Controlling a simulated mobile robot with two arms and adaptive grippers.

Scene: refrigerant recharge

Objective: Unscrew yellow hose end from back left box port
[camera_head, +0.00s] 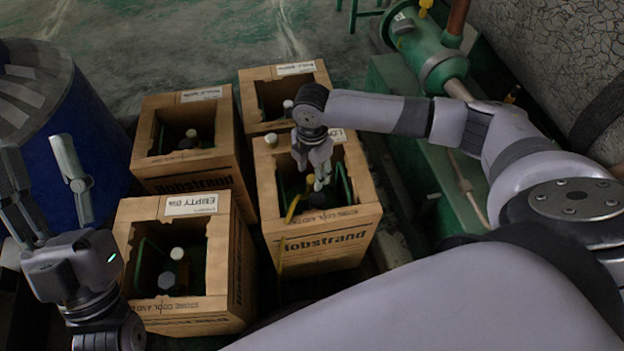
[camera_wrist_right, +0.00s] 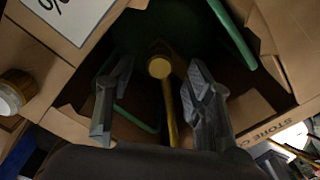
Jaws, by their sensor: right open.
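The yellow hose (camera_head: 292,208) shows in the front right box (camera_head: 322,248), not in the back left box (camera_head: 190,180). In the right wrist view, its round yellow end (camera_wrist_right: 160,67) faces the camera, with the hose (camera_wrist_right: 170,110) running down from it. My right gripper (camera_head: 318,182) points down into that box. Its open fingers (camera_wrist_right: 160,80) stand on either side of the hose end, apart from it. The port beneath is hidden. My left gripper (camera_head: 38,150) is open and empty at the left, fingers pointing up.
The front left box (camera_head: 180,318) and back right box (camera_head: 285,70) stand close by, with bottles inside. A blue drum (camera_head: 80,130) is at the left. Green machinery (camera_head: 430,55) stands at the right, near the wall. Bare floor (camera_head: 190,40) lies behind the boxes.

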